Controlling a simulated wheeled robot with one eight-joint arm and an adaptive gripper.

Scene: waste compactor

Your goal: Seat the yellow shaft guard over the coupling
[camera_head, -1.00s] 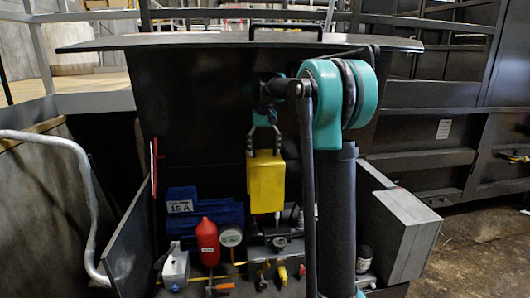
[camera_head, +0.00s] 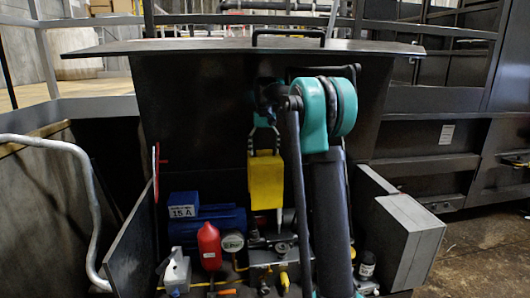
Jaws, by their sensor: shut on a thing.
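The yellow shaft guard (camera_head: 266,183) hangs upright below my gripper (camera_head: 264,151). My gripper is shut on its upper end. The guard is above the machinery in the open black housing, to the right of the blue motor (camera_head: 208,228). A pale, narrow tapered piece (camera_head: 279,221) shows just under the guard's lower right edge; I cannot tell whether they touch. I cannot make out the coupling clearly; the guard and my arm cover part of that area.
A red bottle (camera_head: 209,246), a round gauge (camera_head: 232,243) and a metal block (camera_head: 268,257) with yellow fittings crowd the space below. A grey box (camera_head: 410,242) stands at the right. A raised black lid (camera_head: 240,48) spans above; a side panel (camera_head: 131,240) stands left.

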